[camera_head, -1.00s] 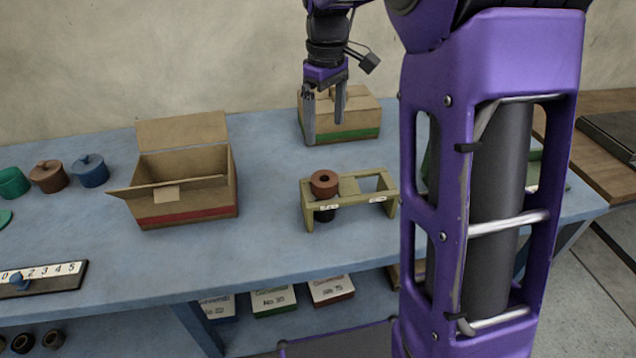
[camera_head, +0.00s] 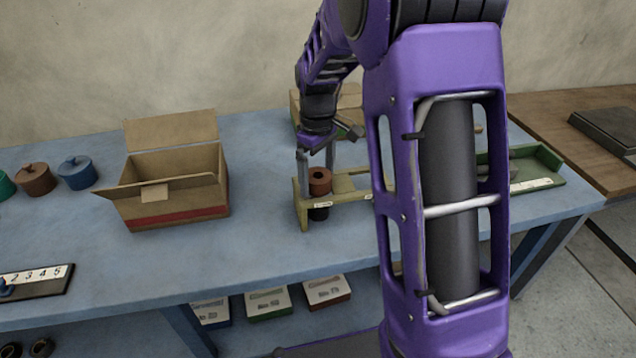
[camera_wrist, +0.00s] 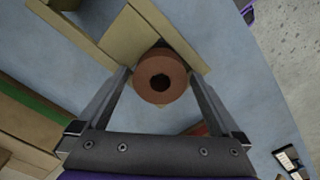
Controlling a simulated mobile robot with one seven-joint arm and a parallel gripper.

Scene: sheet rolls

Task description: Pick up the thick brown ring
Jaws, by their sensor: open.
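The thick brown ring (camera_head: 320,181) sits in the left place of a pale wooden stand (camera_head: 349,184), with a dark piece (camera_head: 319,212) showing below it. My gripper (camera_head: 317,178) is open, pointing down over the ring, with its fingers at either side of it. In the wrist view the ring (camera_wrist: 161,77) lies between the two fingers of my gripper (camera_wrist: 164,90), its dark hole facing the camera. Gaps show between the ring and the fingers. My arm hides part of the stand's right side in the head view.
An open cardboard box (camera_head: 178,200) stands left of the stand. A closed carton (camera_head: 349,100) is behind my gripper. A green tray (camera_head: 538,172) lies at the right. Lidded pots (camera_head: 77,173) stand at the far left. Blue tabletop (camera_head: 255,240) is clear in front.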

